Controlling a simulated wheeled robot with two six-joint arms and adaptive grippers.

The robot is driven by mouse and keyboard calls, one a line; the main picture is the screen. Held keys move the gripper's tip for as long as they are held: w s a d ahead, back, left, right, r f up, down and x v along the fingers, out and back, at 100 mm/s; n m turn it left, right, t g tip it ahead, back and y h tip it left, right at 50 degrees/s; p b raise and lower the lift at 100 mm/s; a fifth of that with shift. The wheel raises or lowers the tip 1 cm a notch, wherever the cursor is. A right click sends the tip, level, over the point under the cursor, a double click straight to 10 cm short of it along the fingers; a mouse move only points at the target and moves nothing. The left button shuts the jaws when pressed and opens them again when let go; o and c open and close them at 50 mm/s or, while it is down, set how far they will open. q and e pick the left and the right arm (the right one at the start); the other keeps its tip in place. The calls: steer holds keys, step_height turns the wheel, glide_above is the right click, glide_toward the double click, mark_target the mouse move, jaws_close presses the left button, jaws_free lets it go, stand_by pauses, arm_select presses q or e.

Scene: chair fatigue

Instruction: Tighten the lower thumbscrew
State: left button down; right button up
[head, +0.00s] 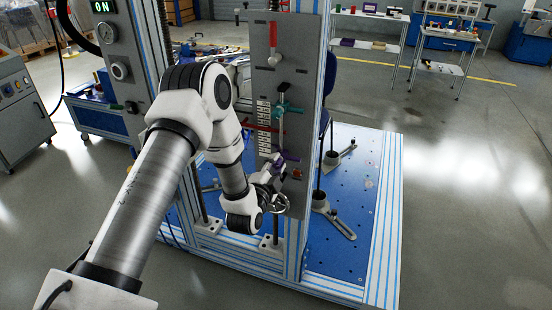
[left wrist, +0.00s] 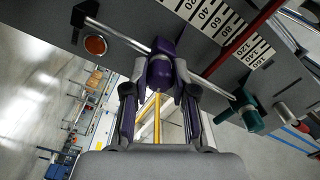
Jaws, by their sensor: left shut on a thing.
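The lower thumbscrew is a purple piece (head: 290,156) on a thin metal rod, low on the upright grey panel (head: 296,60). In the left wrist view the purple thumbscrew (left wrist: 161,64) sits between the fingertips of my left gripper (left wrist: 160,82), which is shut on it. In the head view my left gripper (head: 275,172) reaches the panel from the left, and its wrist partly hides the panel's lower end. A teal thumbscrew (head: 287,108) sits higher on the same rod; it also shows in the left wrist view (left wrist: 248,112). My right gripper is not in view.
A numbered white scale (left wrist: 222,22) and a red bar (left wrist: 255,24) lie beside the rod. A red handle (head: 273,42) is higher on the panel. Aluminium posts (head: 318,60) frame the panel above a blue perforated base plate (head: 345,240).

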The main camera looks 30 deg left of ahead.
arm_select(q)
steer(key=m+p, duration=0.4)
steer(key=m, duration=0.2)
steer(key=shift+r+p, duration=0.15)
steer(key=shift+p, duration=0.25)
steer(key=shift+m+p, duration=1.05)
steer(key=shift+m, duration=0.65)
steer(key=shift+f, duration=0.2)
steer(key=c, duration=0.9)
jaws_free()
steer(key=shift+c, duration=0.2)
steer(key=v, duration=0.7)
steer(key=shift+s, duration=0.25)
